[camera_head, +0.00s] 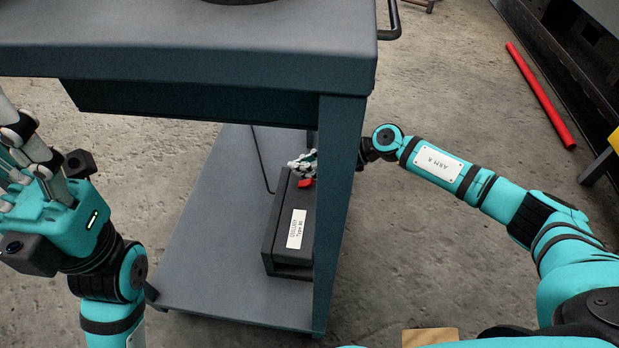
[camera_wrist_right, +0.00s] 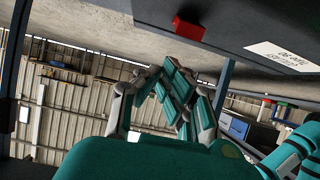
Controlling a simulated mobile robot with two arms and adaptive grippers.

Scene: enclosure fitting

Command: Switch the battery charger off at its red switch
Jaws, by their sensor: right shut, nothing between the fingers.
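The battery charger (camera_head: 270,235) is a dark box with a white label, on the lower shelf of the cart. Its red switch (camera_head: 306,182) is on top near the far end. My right gripper (camera_head: 303,160) reaches in behind the cart's leg, beside the switch; the leg hides part of the arm. In the right wrist view the gripper (camera_wrist_right: 178,85) is shut and empty, with the red switch (camera_wrist_right: 189,28) close to its fingertips and a visible gap between them. My left gripper (camera_head: 30,150) is at the left edge, away from the charger; its fingertips are not clearly seen.
The cart's top (camera_head: 190,40) overhangs the shelf (camera_head: 200,260), and its leg (camera_head: 338,210) stands between my right arm and the charger. A black cable (camera_head: 262,160) runs down behind the charger. A red bar (camera_head: 540,95) lies on the floor at the right.

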